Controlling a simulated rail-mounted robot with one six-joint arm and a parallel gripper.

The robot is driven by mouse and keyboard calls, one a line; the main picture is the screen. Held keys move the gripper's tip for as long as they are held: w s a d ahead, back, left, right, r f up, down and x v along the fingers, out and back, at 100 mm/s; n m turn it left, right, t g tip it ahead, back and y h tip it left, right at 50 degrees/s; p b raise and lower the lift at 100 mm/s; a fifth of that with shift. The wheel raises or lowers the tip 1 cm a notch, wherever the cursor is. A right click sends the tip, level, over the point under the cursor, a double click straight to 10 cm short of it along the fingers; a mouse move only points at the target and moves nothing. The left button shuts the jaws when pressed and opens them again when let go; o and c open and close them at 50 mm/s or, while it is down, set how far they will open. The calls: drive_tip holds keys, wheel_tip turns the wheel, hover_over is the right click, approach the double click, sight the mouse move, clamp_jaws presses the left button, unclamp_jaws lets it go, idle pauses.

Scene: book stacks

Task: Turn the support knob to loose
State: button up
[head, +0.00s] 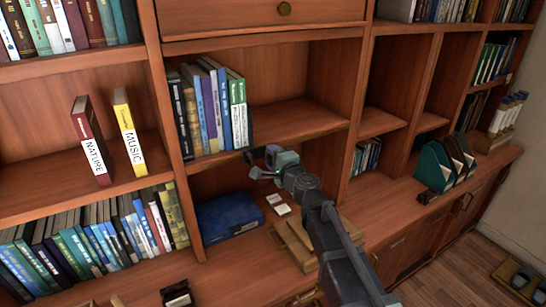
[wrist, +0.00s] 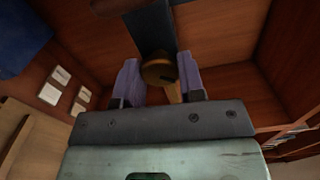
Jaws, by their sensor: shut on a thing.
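The support knob (wrist: 158,72) is a round brass-coloured knob with a dark mark on its face, in the middle of the wrist view. It sits below a dark bracket (wrist: 151,28). My gripper (wrist: 160,77) is shut on the knob, with one purple finger on each side of it. In the head view my gripper (head: 266,163) is just under the front edge of the middle shelf. The dark bracket (head: 248,157) shows beside it there, and the knob itself is hidden. I cannot read the knob's setting.
Several upright books (head: 208,105) stand on the shelf above my gripper. A blue box (head: 229,217) and small white cards (head: 278,204) lie in the compartment below, with a wooden stand (head: 293,243) close to my arm. The shelf to the right of the books is clear.

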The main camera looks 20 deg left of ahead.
drive_tip(key=n, duration=0.6)
idle(0.5)
drive_tip(key=o, duration=0.9)
drive_tip(key=v, duration=1)
drive_tip(key=shift+s+d, duration=0.3)
